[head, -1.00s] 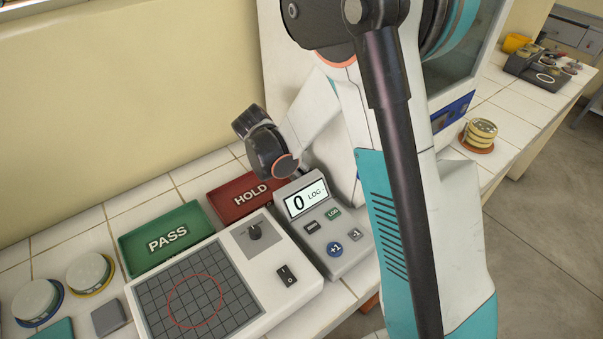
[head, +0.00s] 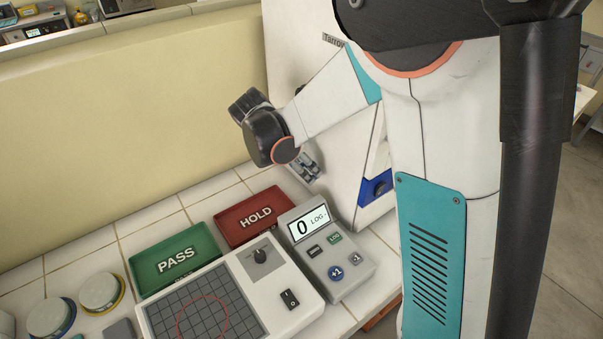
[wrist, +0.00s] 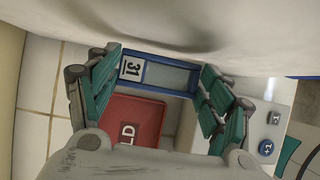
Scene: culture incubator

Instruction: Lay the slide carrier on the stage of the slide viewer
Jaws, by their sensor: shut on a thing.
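The slide carrier (wrist: 158,74) is a flat blue frame with a pale window and a label reading 31. It spans between the teal-padded fingers of my gripper (wrist: 160,84) in the wrist view, and the gripper is shut on it. The slide viewer (head: 285,267) is a white box at the bottom of the head view. Its stage (head: 205,312) is a dark grid with a red circle, empty where visible and cut by the lower edge.
A red HOLD tray (head: 255,217) and a green PASS tray (head: 175,260) lie behind the viewer. A grey counter (head: 325,250) showing 0 stands to its right. Round lidded dishes (head: 100,292) sit at left. A large white cabinet (head: 290,70) stands close behind the gripper.

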